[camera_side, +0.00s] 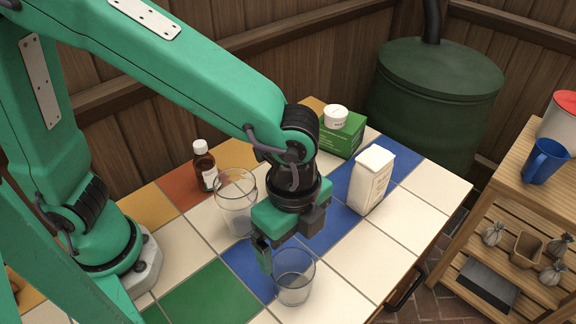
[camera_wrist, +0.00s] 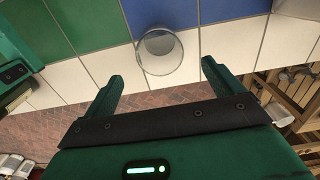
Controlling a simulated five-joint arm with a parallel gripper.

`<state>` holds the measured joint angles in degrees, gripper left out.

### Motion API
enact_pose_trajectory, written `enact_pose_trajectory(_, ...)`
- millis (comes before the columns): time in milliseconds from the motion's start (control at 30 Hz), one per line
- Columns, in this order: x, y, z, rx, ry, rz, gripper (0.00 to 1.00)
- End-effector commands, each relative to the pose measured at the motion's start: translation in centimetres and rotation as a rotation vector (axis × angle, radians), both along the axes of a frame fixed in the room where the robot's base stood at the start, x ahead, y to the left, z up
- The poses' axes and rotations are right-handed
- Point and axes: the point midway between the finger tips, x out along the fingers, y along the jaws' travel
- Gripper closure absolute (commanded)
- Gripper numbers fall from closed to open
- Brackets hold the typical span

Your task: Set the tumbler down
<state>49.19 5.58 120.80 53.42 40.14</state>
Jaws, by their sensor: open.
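The tumbler (camera_side: 294,280) is a small clear glass. It stands upright on the tiled table (camera_side: 345,298), near the front edge, on white and blue tiles. In the wrist view the tumbler (camera_wrist: 160,52) shows just beyond my fingertips, between their lines. My gripper (camera_side: 281,250) is open and empty, just behind and above the tumbler in the side view. In the wrist view both fingers of my gripper (camera_wrist: 162,76) are spread wide with nothing between them. I cannot tell whether a finger touches the glass.
A larger clear glass vessel (camera_side: 237,213) stands left of my gripper. A brown bottle (camera_side: 205,168), a white carton (camera_side: 370,182) and a green box (camera_side: 342,137) with a white tub (camera_side: 335,117) stand farther back. A wooden shelf (camera_side: 515,205) is at right. Tiles left of the tumbler are clear.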

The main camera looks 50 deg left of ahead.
Motion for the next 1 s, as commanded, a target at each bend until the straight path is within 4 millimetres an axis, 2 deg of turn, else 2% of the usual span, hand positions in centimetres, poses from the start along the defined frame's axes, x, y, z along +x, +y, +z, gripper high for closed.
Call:
enact_pose_trajectory(167, 0.9, 1.8, 1.1, -0.023, -0.020, 0.093, 0.08)
enact_pose_trajectory(267, 1.8, 3.7, 2.3, -0.048, -0.042, 0.196, 0.08)
enact_pose_trajectory(567, 3.5, 12.2, 6.4, -0.153, -0.141, 0.638, 0.08)
enact_pose_trajectory(767, 3.0, 17.9, 8.4, -0.228, -0.217, 0.945, 0.08)
enact_pose_trajectory(1000, 1.1, 23.6, 9.8, -0.317, -0.313, 1.293, 0.08)
